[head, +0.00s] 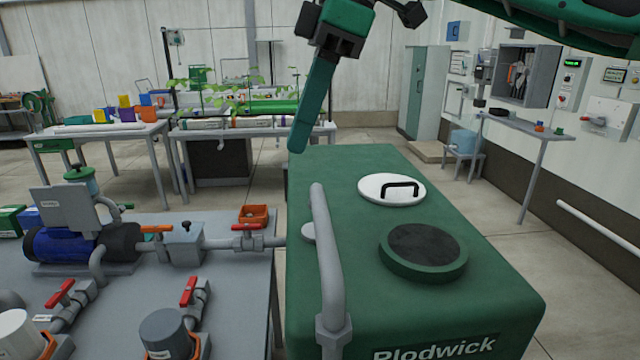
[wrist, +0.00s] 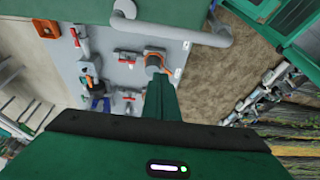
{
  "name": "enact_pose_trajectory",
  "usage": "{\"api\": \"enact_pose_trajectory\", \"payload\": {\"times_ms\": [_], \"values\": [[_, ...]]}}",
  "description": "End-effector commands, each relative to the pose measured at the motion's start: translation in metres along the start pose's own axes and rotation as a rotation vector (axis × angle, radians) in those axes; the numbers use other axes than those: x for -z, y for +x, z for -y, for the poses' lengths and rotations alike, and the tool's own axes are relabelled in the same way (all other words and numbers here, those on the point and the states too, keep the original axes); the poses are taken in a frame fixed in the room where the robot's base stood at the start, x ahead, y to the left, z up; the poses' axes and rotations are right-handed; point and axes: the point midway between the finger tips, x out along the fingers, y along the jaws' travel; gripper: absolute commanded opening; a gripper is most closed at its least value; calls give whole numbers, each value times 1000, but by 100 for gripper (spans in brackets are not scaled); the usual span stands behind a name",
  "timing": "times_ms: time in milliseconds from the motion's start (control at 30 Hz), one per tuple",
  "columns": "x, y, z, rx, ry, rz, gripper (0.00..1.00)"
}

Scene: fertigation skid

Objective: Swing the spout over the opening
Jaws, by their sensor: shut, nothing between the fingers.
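The grey spout (head: 326,250) is a bent pipe over the left side of the green tank (head: 500,290). It rises from a collar at the tank's near edge and reaches back, left of the round opening (head: 422,248), which has a green rim and a dark face. The spout is not over the opening. It also shows in the wrist view (wrist: 175,36), at the top. My gripper (head: 297,150) is shut and empty, pointing down, above and behind the spout's far end and apart from it. The shut fingers also show in the wrist view (wrist: 160,78).
A white lid (head: 392,188) with a black handle lies on the tank behind the opening. The grey bench (head: 215,290) on the left carries a blue pump (head: 70,246), pipes and red-handled valves. Air above the tank's right side is clear.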

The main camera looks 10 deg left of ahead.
Motion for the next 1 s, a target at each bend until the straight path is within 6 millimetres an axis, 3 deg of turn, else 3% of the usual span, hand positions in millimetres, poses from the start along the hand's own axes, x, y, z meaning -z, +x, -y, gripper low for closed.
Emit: {"api": "enact_pose_trajectory", "payload": {"times_ms": [767, 1000], "values": [[-7, 22, -1, -4, 13, 1, 0], [-6, 41, 0, 2, 13, 5, 0]]}}
